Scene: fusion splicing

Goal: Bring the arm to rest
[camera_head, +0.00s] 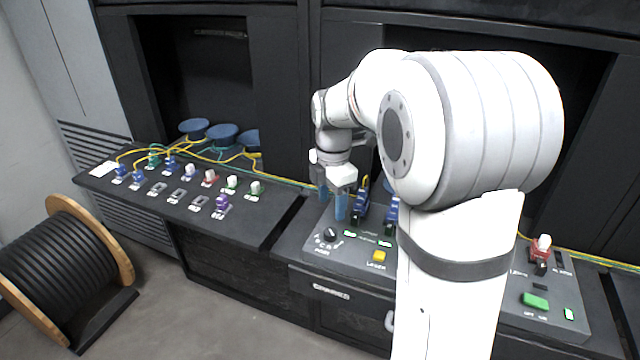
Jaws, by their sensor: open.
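My gripper (332,204) hangs from my white arm with its blue fingers pointing down. The two fingers stand apart with nothing seen between them. It is over the left back part of the middle control panel (315,238), left of a dark blue connector (360,208). I cannot tell whether the fingertips touch the panel. My large white arm links cover much of the panel's middle and right, and part of a second blue connector (391,212).
The left panel (262,226) bears several coloured connectors and sockets, with yellow fibres behind. A black dial (329,235) and yellow button (379,256) sit near my gripper. A cable drum (113,240) stands on the floor.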

